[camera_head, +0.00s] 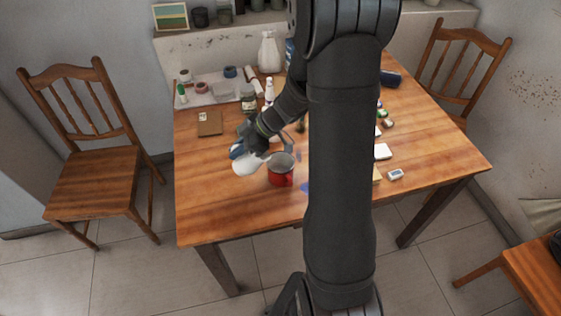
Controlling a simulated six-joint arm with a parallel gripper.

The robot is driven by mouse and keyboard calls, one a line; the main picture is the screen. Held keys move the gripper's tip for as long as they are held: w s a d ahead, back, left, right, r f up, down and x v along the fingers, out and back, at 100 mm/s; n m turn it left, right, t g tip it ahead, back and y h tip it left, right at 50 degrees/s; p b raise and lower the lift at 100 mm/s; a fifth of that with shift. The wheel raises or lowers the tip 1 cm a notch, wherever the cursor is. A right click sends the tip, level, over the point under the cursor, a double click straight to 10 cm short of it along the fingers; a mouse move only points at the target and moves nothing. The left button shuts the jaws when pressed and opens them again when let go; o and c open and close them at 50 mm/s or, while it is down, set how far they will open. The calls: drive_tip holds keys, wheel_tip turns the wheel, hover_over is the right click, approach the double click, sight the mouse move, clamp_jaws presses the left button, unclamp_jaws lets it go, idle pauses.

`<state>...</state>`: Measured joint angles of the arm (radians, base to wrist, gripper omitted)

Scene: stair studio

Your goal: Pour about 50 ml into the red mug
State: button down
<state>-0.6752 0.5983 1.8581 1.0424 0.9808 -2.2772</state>
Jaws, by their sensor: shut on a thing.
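The red mug (281,178) stands upright on the wooden table, left of my arm. Its open top faces up, but I cannot make out what is inside. My gripper (254,152) is just left of and behind the mug. It is shut on a white container (246,167), which looks tilted, with its lower right end close to the mug's rim. I cannot tell whether it touches the mug or whether any liquid is flowing. The fingers are small and partly hidden.
A tray (222,92) with jars stands at the table's back left, and a white jug (270,52) stands at the back. A brown notebook (210,123) lies at left. Small items, including a white box (382,152), lie right of my arm. The table's front left is clear.

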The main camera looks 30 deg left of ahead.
idle(0.4)
drive_tip(key=shift+s+a+f+t+h, duration=0.5)
drive_tip(key=shift+a+f+t+h, duration=0.15)
drive_tip(key=shift+f+h, duration=0.2)
drive_tip(key=shift+s+a+f+t+h, duration=0.55)
drive_tip(key=shift+a+f+t+h, duration=0.15)
drive_tip(key=shift+a+f+h, duration=0.15)
drive_tip(key=shift+s+a+f+t+h, duration=0.55)
drive_tip(key=shift+a+f+t+h, duration=0.15)
drive_tip(key=shift+f+h, duration=0.3)
drive_tip(key=shift+s+a+f+t+h, duration=0.55)
drive_tip(key=shift+a+f+t+h, duration=0.1)
drive_tip(key=shift+a+f+h, duration=0.2)
